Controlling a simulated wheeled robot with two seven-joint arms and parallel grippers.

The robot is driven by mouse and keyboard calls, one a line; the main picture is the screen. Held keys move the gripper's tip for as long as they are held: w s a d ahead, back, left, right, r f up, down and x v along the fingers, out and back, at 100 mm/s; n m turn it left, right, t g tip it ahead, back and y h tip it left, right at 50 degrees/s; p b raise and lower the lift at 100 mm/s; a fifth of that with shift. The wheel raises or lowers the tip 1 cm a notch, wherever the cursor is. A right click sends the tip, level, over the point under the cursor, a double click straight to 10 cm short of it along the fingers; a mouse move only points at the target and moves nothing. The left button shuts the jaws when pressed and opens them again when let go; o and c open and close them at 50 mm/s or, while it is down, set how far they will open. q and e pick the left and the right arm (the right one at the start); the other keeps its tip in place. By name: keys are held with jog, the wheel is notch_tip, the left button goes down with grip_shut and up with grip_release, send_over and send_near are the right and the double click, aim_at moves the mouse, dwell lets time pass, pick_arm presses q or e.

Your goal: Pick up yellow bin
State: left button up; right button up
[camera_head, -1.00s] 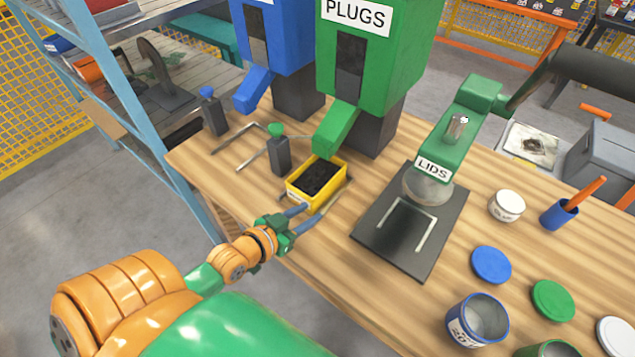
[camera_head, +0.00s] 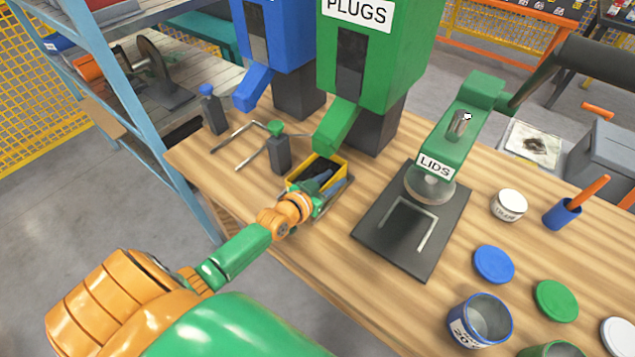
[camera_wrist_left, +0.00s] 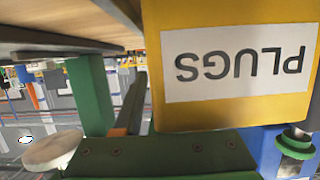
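The yellow bin (camera_head: 294,186) sits on the wooden workbench under the green dispenser's chute, with dark contents inside. My right gripper is not in view.
The green PLUGS dispenser (camera_head: 385,60) and blue dispenser (camera_head: 278,45) stand behind the bin. A small dark post with a green knob (camera_head: 278,150) stands left of it. The LIDS press (camera_head: 435,165) and its dark plate are to the right. Cans and lids lie further right.

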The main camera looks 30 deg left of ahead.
pick_arm(q)
jog(key=shift+s, duration=0.1)
grip_shut()
jog(key=shift+r, duration=0.1)
dwell(1.1)
